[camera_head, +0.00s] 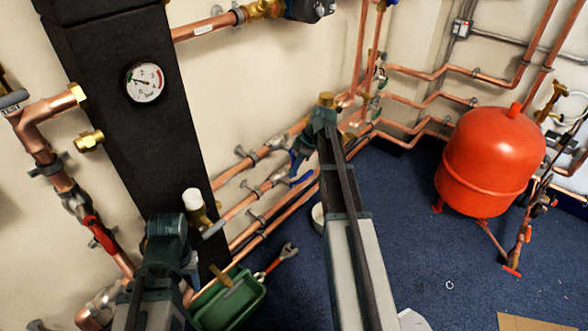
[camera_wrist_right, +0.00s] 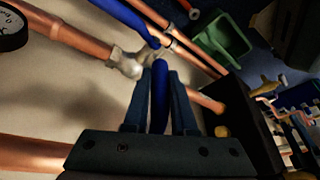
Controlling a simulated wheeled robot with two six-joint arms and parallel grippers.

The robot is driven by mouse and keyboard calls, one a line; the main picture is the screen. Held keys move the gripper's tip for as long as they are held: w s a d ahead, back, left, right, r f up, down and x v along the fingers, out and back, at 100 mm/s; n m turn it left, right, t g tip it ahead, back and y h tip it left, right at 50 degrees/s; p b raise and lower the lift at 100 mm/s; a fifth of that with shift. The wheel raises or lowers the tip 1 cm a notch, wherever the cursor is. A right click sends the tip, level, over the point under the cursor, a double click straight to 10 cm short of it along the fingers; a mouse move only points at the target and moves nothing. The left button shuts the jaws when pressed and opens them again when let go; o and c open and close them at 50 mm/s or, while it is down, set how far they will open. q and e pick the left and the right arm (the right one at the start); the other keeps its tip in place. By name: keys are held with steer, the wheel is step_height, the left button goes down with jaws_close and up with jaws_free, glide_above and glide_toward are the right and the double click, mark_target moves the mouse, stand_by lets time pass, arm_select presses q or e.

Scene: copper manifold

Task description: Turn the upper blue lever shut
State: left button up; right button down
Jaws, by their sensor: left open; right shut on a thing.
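Two blue levers sit on valves of the copper pipes at the wall. The upper blue lever (camera_head: 294,164) is partly hidden by my right gripper (camera_head: 302,152) in the head view. In the right wrist view, my right gripper (camera_wrist_right: 161,82) is shut on the upper lever (camera_wrist_right: 159,100), with a finger on each side. The lower blue lever (camera_head: 302,179) lies just below it; it also shows in the right wrist view (camera_wrist_right: 125,14), apart from the fingers. My left gripper (camera_head: 168,228) is at the lower left, away from the levers. It is open; its fingertips are hard to make out.
A black column with a gauge (camera_head: 144,82) stands left of the levers. A green crate (camera_head: 230,300) and a red-handled wrench (camera_head: 281,261) are below. A red tank (camera_head: 490,160) stands at right. Blue floor (camera_head: 400,230) between is mostly clear.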

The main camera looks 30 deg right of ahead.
steer(key=shift+s+a, duration=0.2)
steer(key=shift+a, duration=0.05)
steer(key=c, duration=0.8)
jaws_free()
steer(key=shift+o, duration=0.2)
steer(key=shift+w, duration=0.1)
steer(key=shift+d+r+p, duration=0.2)
steer(key=shift+r+p, duration=0.2)
steer(key=shift+p, duration=0.05)
steer(key=p+v, duration=1.2)
steer(key=v, duration=0.1)
